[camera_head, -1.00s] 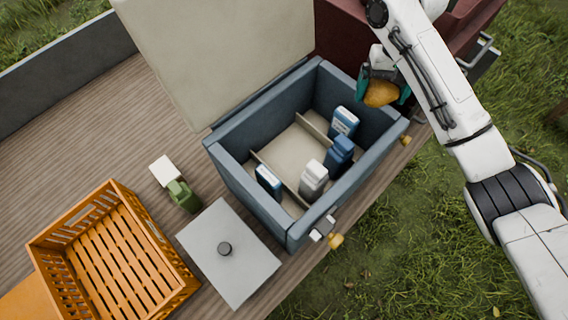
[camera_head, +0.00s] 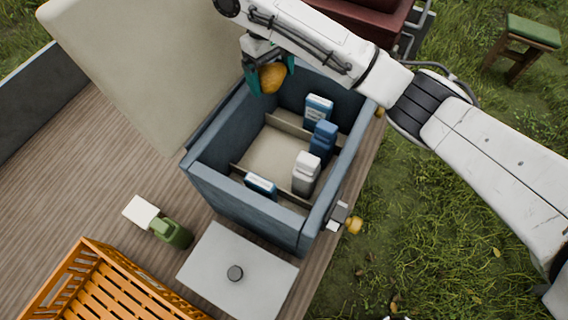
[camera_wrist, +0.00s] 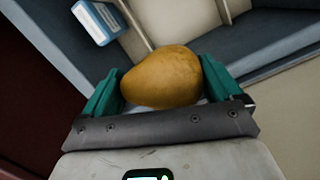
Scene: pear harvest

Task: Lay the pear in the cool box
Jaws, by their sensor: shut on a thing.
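The pear (camera_head: 272,78) is yellow-brown and held between the teal fingers of my gripper (camera_head: 268,82). It also shows in the wrist view (camera_wrist: 163,78), with a teal finger on each side. The cool box (camera_head: 222,203) is blue-grey and open, with its pale lid (camera_head: 130,60) raised at the back left. In the head view the pear and gripper appear over the box's far upper-left rim. Inside the box, a bare beige middle space (camera_head: 272,156) lies between two thin dividers. The gripper's height above the rim is hard to tell.
An orange crate (camera_head: 90,275), a grey panel with a knob (camera_head: 238,272) and a green bottle (camera_head: 172,233) lie outside on the wooden deck.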

